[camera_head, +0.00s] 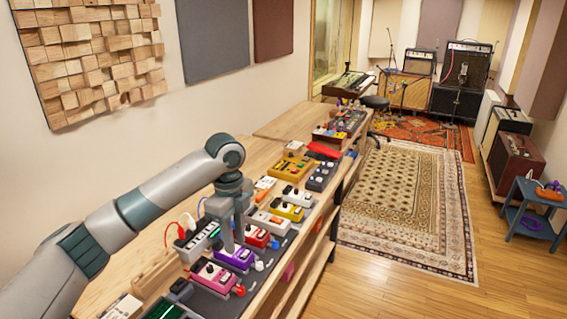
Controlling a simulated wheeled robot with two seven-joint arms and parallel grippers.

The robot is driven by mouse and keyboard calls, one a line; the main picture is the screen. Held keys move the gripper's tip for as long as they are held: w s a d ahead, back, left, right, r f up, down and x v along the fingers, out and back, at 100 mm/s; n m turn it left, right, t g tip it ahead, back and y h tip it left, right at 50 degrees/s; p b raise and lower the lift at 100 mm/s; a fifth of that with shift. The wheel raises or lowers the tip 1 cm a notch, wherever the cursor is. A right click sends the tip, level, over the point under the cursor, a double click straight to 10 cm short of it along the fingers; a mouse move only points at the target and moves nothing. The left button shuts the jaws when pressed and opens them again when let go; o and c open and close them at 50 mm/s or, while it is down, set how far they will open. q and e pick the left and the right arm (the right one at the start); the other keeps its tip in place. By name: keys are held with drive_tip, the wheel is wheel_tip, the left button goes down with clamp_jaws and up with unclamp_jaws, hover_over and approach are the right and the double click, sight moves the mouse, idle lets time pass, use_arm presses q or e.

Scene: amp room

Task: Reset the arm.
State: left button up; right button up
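My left arm reaches in from the left over the pedal bench, bends at the wrist and points down. Its gripper (229,247) hangs fingers down among the effect pedals. The fingertips end close to a purple pedal (234,258) and a red pedal (257,236). Whether they touch a pedal cannot be told. The fingers overlap from this angle, so the gap between them is unclear. No held object shows. My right arm and gripper are not in view.
The wooden bench (281,122) carries a long row of pedals, including a yellow one (291,167) and a pink one (214,276). Cables stand behind the gripper. A patterned rug (405,205) and open floor lie right. A blue side table (532,208) and amplifiers (460,78) stand farther off.

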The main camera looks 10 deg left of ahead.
use_arm(q)
drive_tip(key=s+d+f+n+t+h, duration=0.15)
drive_tip(key=s+d+f+n, duration=0.3)
drive_tip(key=s+f, duration=0.55)
drive_tip(key=s+d+f+n+h, duration=0.25)
drive_tip(key=s+d+f, duration=0.45)
drive_tip(key=f, duration=0.4)
drive_tip(key=s+a+f+n+t+y, duration=0.1)
drive_tip(key=s+a+f+n, duration=0.1)
drive_tip(key=s+a+n, duration=0.45)
drive_tip(key=s+a+f+n+y, duration=0.1)
drive_tip(key=s+a+n, duration=0.15)
drive_tip(key=s, duration=0.65)
drive_tip(key=s+a+f+n+t+y, duration=0.1)
drive_tip(key=s+a+f+n+y, duration=0.1)
drive_tip(key=s+a+n, duration=0.45)
drive_tip(key=s+d+f+m+g, duration=0.1)
drive_tip(key=s+f+m, duration=0.2)
drive_tip(key=f, duration=2.6)
drive_tip(key=s+a+f+g+b, duration=0.1)
drive_tip(key=s+a+f, duration=0.1)
drive_tip(key=s+f, duration=1.5)
drive_tip(key=shift+s+a+f, duration=0.35)
drive_tip(key=shift+s+a, duration=0.05)
drive_tip(key=shift+s, duration=0.05)
